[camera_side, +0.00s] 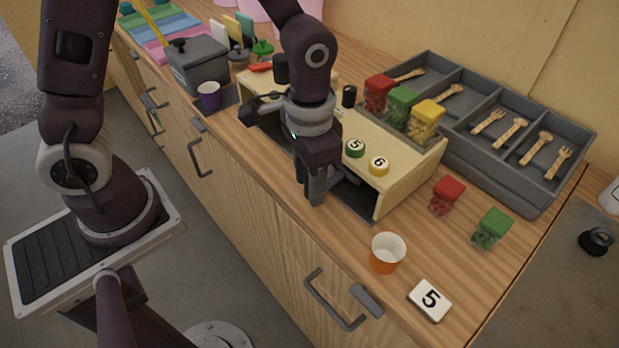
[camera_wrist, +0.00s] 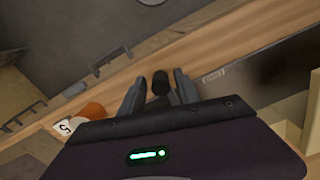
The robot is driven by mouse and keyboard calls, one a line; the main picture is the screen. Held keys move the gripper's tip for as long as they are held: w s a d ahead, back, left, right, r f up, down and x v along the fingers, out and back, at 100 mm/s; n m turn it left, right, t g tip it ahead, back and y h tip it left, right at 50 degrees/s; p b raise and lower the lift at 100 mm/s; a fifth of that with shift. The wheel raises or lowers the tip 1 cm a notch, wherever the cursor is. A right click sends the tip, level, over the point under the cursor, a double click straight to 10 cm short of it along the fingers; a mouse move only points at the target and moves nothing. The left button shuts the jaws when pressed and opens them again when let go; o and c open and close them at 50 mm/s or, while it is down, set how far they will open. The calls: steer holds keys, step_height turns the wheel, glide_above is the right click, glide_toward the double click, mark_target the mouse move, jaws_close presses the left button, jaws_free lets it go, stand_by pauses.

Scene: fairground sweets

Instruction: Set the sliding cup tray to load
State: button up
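My gripper (camera_side: 314,192) points down at the front of the beige dispenser housing (camera_side: 395,190), low over the counter edge. In the wrist view its two fingers (camera_wrist: 159,92) are apart, with a black upright knob (camera_wrist: 160,82) between them. Gaps show beside the knob, so the fingers do not seem closed on it. The knob is hidden behind the gripper in the side view. A dark flat plate (camera_side: 352,199), seemingly the sliding cup tray, lies under the housing. A small label (camera_wrist: 213,75) sits right of the fingers; I cannot read it. The tray's setting is unclear.
Red (camera_side: 446,195) and green (camera_side: 491,229) sweet boxes are near the grey utensil tray (camera_side: 470,165). A purple cup (camera_side: 209,96) stands left. Drawer handles (camera_side: 334,303) stick out below.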

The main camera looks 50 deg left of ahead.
jaws_close()
stand_by(1.2)
